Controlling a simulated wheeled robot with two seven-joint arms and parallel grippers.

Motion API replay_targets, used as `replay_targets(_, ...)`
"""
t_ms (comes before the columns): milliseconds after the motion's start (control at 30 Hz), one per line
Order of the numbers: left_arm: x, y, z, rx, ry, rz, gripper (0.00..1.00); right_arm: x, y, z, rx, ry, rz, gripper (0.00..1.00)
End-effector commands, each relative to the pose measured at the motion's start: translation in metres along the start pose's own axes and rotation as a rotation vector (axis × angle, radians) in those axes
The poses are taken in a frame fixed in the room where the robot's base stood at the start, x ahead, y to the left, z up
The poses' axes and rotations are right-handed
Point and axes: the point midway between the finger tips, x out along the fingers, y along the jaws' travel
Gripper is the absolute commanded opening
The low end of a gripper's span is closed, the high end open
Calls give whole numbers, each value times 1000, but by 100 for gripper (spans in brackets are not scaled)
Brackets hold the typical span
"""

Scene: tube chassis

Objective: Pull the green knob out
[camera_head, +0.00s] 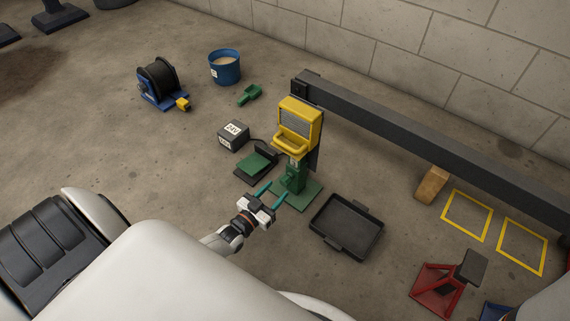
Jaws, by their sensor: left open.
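A dark green upright fixture (294,178) stands on a green base plate (311,195) near the middle of the view, below a yellow box with a grey panel (299,122). The green knob is too small to tell apart from the green fixture. My left gripper (275,192) is just in front of the fixture, at its lower left. Its two teal fingers are spread, with nothing seen between them, and point toward the fixture. I cannot tell whether a fingertip touches it. My right gripper is not in view.
A long dark beam (430,146) runs right from behind the yellow box. A black tray (346,226) lies right of the fixture. A green-topped pad (257,165) and a grey box (233,135) sit to its left. A red stand (437,291) is at lower right.

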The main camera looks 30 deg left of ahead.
Motion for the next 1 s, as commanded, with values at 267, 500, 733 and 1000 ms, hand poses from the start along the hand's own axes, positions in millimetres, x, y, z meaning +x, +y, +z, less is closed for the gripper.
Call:
replay_targets(267,46,0,-3,0,-1,0,50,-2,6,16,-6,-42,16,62)
replay_targets(500,57,0,-1,0,1,0,50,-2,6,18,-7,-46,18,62)
replay_targets(733,57,0,-1,0,2,0,47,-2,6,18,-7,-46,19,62)
replay_targets(1000,56,0,-1,0,2,0,3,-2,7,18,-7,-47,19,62)
